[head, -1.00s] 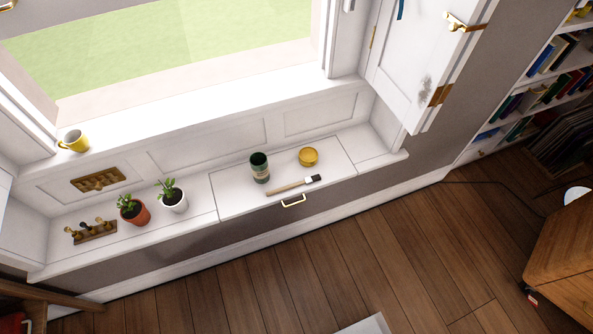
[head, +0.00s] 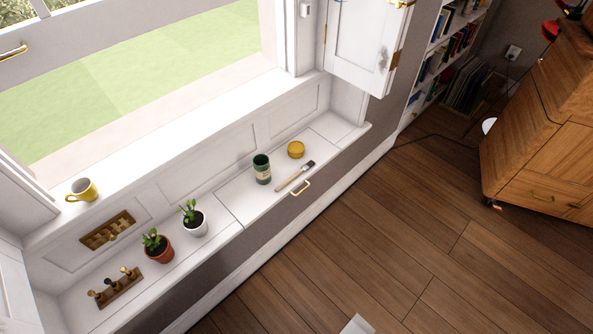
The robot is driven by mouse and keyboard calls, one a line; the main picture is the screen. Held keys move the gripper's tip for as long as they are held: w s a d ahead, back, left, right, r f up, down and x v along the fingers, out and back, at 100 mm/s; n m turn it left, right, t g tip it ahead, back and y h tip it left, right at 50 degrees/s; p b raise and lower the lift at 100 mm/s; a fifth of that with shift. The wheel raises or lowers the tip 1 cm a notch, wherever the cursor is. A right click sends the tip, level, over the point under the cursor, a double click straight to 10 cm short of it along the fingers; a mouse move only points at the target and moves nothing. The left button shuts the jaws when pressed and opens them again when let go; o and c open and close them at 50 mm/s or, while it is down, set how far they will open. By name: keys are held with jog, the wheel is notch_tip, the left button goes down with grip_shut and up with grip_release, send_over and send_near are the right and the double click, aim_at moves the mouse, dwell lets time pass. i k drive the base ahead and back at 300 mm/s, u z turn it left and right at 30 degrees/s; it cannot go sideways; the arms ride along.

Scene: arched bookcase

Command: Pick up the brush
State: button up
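The brush (head: 295,177) lies flat on the white window bench (head: 231,200), close to the bench's front edge. It has a pale wooden handle pointing to the lower left and a dark end at the upper right. A green can (head: 262,169) stands just left of it, and a round yellow tin (head: 296,149) sits behind it. A brass handle (head: 300,188) is on the bench front just below the brush. My gripper is not in view.
Two potted plants (head: 193,218) (head: 157,246) and a wooden peg rack (head: 116,288) stand farther left on the bench. An open white shutter (head: 358,45) hangs above the bench's right end. A wooden cabinet (head: 545,130) stands at right.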

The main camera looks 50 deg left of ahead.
aim_at(306, 167)
jog(key=u, duration=0.2)
jog(key=k, duration=0.15)
jog(key=u, duration=0.3)
jog(key=i, duration=0.1)
jog(key=u, duration=1.95)
jog(key=i, duration=0.9)
jog(key=z, duration=0.2)
jog(key=k, duration=0.85)
jog(key=u, duration=0.15)
jog(key=i, duration=0.4)
